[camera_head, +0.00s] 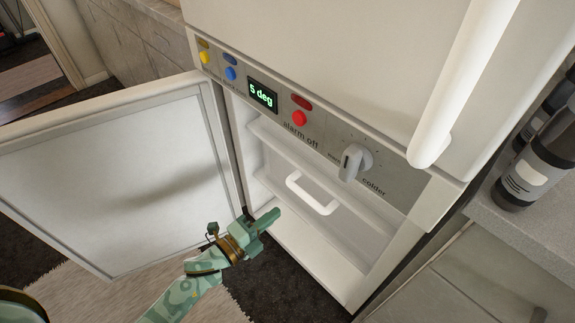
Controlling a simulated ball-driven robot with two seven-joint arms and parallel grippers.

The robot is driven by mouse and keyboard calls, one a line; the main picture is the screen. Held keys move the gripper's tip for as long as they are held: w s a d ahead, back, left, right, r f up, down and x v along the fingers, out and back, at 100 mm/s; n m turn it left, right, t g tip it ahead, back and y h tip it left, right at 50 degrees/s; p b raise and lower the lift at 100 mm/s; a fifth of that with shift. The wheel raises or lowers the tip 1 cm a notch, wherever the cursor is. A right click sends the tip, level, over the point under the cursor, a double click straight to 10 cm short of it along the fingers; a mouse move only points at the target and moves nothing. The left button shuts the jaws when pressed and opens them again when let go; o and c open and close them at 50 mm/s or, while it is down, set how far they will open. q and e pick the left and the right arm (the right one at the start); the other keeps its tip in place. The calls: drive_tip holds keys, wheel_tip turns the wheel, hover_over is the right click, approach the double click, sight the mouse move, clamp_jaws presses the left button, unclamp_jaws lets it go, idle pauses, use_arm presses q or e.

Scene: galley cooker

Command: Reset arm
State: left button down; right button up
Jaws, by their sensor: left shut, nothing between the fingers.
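My left gripper (268,219) is green with brass bands and comes in from the bottom left. It is shut and empty, in front of the open lower compartment of the white fridge (330,60). The lower door (110,180) stands wide open to the left, its pale inner face showing. Inside the compartment is a drawer or shelf front with a white handle (312,195). My gripper is below and left of this handle and looks apart from it. My right gripper is not in view.
A panel above the opening has a display (262,95) reading "5 deg", coloured buttons and a grey knob (355,161). A long white handle (460,85) juts from the upper door. Dark bottles (535,165) stand on the counter at right. A pale rug (100,290) lies on dark floor.

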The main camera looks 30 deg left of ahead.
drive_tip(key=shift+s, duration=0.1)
